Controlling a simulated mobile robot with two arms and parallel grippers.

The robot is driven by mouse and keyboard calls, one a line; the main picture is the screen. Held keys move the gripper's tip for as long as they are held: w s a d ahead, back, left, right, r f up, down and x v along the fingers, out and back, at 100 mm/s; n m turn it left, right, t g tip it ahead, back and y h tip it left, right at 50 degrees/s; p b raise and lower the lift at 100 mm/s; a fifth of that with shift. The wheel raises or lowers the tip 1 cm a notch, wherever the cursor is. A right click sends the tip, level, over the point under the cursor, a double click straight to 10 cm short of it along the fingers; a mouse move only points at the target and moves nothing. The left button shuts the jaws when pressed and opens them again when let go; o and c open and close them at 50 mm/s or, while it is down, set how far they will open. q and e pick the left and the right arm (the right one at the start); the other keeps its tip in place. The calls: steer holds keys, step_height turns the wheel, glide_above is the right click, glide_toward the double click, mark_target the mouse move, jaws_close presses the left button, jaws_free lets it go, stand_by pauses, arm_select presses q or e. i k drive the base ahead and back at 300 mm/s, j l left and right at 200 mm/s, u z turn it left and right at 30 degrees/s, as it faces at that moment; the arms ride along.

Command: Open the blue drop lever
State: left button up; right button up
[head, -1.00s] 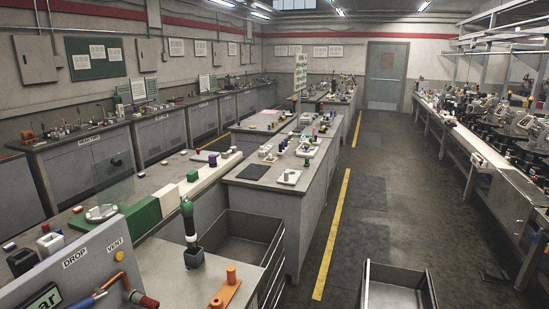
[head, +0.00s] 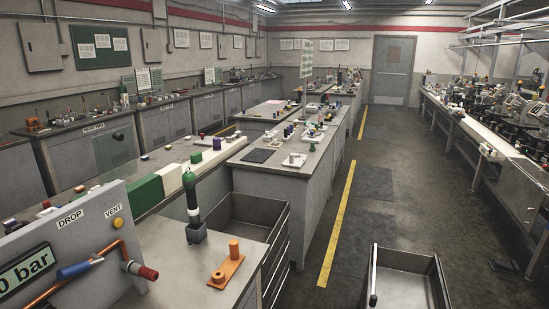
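The blue drop lever (head: 74,271) is at the lower left in the head view. It sits on a copper pipe in front of a grey panel (head: 60,240), below a DROP label. It lies nearly level, tilted slightly up to the right. A VENT label and a yellow button (head: 118,223) are to its right, and a red-ended fitting (head: 143,270) is at the pipe's end. A display reading "0 bar" (head: 25,268) is cut by the left edge. Neither of my grippers shows.
A green-topped bottle in a dark holder (head: 194,210) and an orange fixture (head: 228,264) stand on the near bench. Grey bins (head: 262,215) sit beyond it, with another bin (head: 404,262) at the lower right.

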mark_target(63, 273)
steer(key=u, duration=1.3)
